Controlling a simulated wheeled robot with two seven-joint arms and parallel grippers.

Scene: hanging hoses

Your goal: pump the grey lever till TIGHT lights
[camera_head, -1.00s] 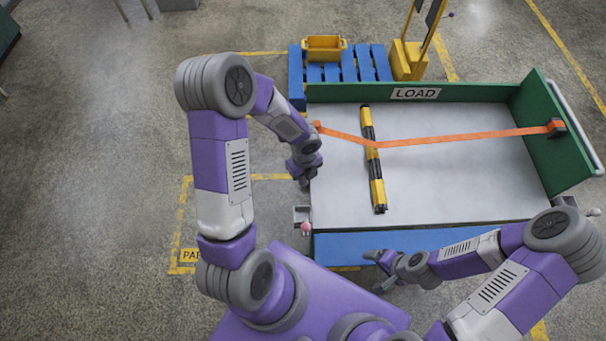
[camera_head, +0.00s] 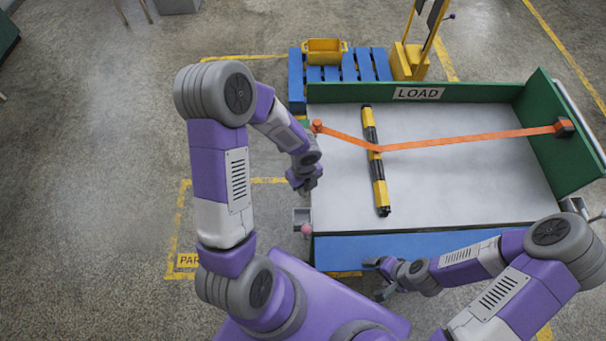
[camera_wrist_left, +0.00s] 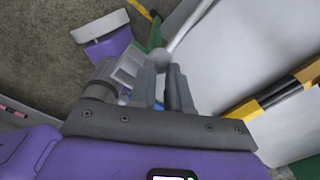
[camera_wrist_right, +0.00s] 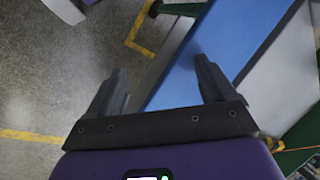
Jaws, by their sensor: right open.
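My left gripper (camera_head: 303,182) is at the left edge of the cart bed, below the left end of the orange strap (camera_head: 450,139). In the left wrist view its fingers (camera_wrist_left: 163,88) are close together on a grey part that seems to be the grey lever (camera_wrist_left: 128,68); the fingers hide much of it. In the head view the lever is hidden by the gripper. A small grey box (camera_head: 301,214) with a pinkish round knob or lamp (camera_head: 306,229) sits just below. No TIGHT lettering is readable. My right gripper (camera_head: 376,279) is open and empty by the blue front edge; its fingers (camera_wrist_right: 160,85) are wide apart.
The strap crosses a yellow-black bar (camera_head: 379,180) on the pale bed (camera_head: 455,180). Green walls (camera_head: 560,140) close the back and right, with a LOAD sign (camera_head: 419,93). A blue pallet with a yellow bin (camera_head: 325,51) stands behind. Floor at left is clear.

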